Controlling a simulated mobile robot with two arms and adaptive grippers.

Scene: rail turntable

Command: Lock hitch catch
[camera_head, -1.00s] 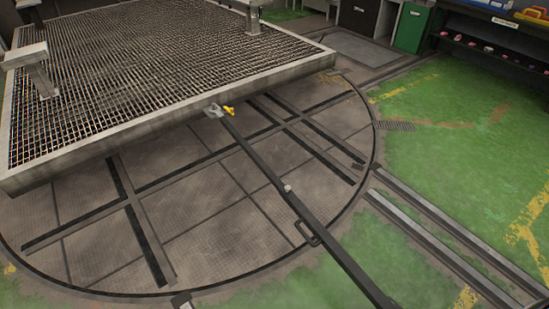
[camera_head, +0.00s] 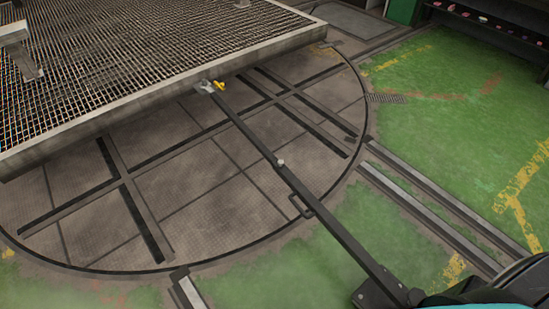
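The hitch catch (camera_head: 220,86) is a small yellow piece at the front edge of the flat grated cart (camera_head: 130,114). It sits beside a grey metal hitch bracket (camera_head: 205,87). A long dark drawbar (camera_head: 300,187) runs from that bracket down to the lower right, with a pale knob (camera_head: 281,162) and a side handle (camera_head: 301,206) along it. The catch is too small to tell whether it is locked. Neither of my grippers shows in this view. A dark and teal shape fills the bottom right corner by the drawbar's near end.
The cart stands over a round turntable (camera_head: 215,215) with dark rail slots. Rails (camera_head: 430,205) lead off to the right across green floor (camera_head: 450,110). Another rail end (camera_head: 186,290) is at the bottom. Dark shelving (camera_head: 490,25) stands at the upper right. The right-hand floor is mostly clear.

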